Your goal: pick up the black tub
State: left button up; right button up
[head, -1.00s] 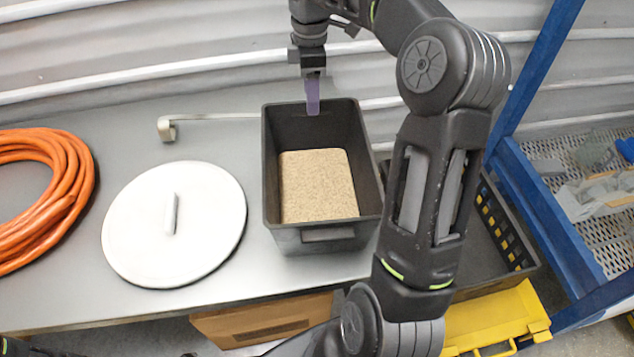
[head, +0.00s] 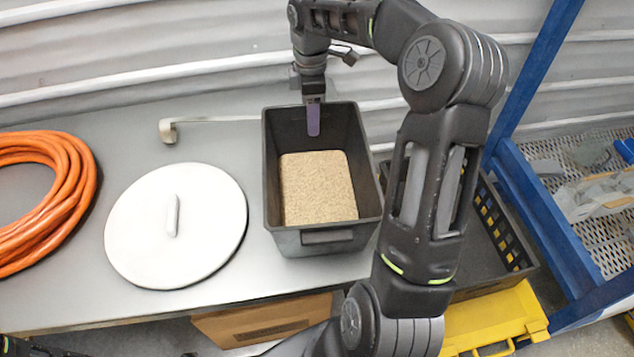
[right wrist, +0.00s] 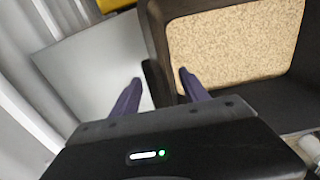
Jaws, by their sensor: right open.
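The black tub (head: 326,239) stands upright on the grey table, partly filled with tan granular substrate (head: 317,187). My right gripper (head: 313,128) is at the tub's far wall, pointing down, with a purple finger showing inside the tub in the head view. In the right wrist view its two purple fingers (right wrist: 158,88) are apart. The tub's dark wall (right wrist: 154,80) shows between them, one finger on the substrate side and one outside. I cannot tell whether either finger touches the wall. My left gripper is not in view.
A round white lid (head: 205,250) and a metal ladle (head: 168,131) lie left of the tub. A coiled orange hose (head: 80,185) lies farther left. A black crate (head: 510,235) stands right of the tub, partly behind my right arm. A blue rack (head: 555,225) stands at the far right.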

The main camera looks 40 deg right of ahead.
grip_shut()
dwell(0.5)
dwell(0.9)
